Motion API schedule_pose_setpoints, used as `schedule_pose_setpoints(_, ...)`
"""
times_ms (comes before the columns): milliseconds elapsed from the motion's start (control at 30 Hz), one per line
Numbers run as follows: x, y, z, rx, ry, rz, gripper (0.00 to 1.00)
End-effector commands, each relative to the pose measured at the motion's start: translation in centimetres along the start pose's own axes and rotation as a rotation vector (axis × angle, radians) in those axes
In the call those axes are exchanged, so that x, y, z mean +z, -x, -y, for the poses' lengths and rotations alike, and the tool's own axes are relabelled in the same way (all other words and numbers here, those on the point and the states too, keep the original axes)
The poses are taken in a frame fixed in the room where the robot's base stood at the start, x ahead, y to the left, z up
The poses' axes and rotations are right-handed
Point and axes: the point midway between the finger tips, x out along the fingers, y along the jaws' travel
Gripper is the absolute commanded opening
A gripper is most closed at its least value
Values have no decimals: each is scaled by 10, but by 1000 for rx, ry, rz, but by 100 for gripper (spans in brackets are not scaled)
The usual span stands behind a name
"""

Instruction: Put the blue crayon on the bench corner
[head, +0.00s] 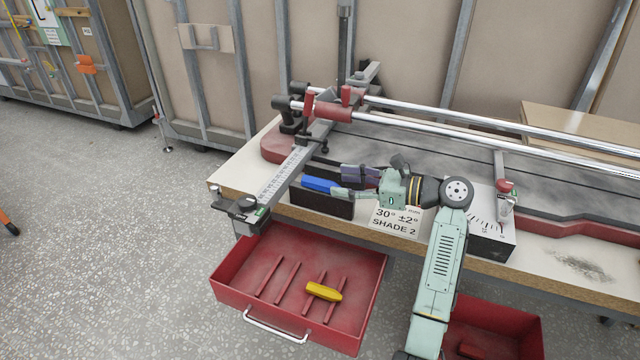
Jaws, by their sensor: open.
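The blue crayon (320,185) lies on top of a dark block (322,205) at the front edge of the bench. My gripper (341,181) reaches in from the right with its fingers pointing left. It is open, with its fingertips at the crayon's right end. I cannot tell whether the fingers touch the crayon. The bench (238,174) has a bare, pale wooden corner at its left end, left of the crayon.
An open red drawer (232,279) under the bench holds a yellow crayon (323,292). A second red drawer (520,325) is lower right. A metal ruler arm (282,176) crosses the bench's left end. Chrome rails (480,131) run behind.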

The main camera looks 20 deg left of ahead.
Motion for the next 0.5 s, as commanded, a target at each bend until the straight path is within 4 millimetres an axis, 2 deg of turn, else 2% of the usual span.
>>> schedule_pose_setpoints(233,-4,-20,0,-1,3,-1,50)
schedule_pose_setpoints(500,-10,-52,0,0,5,-2,50)
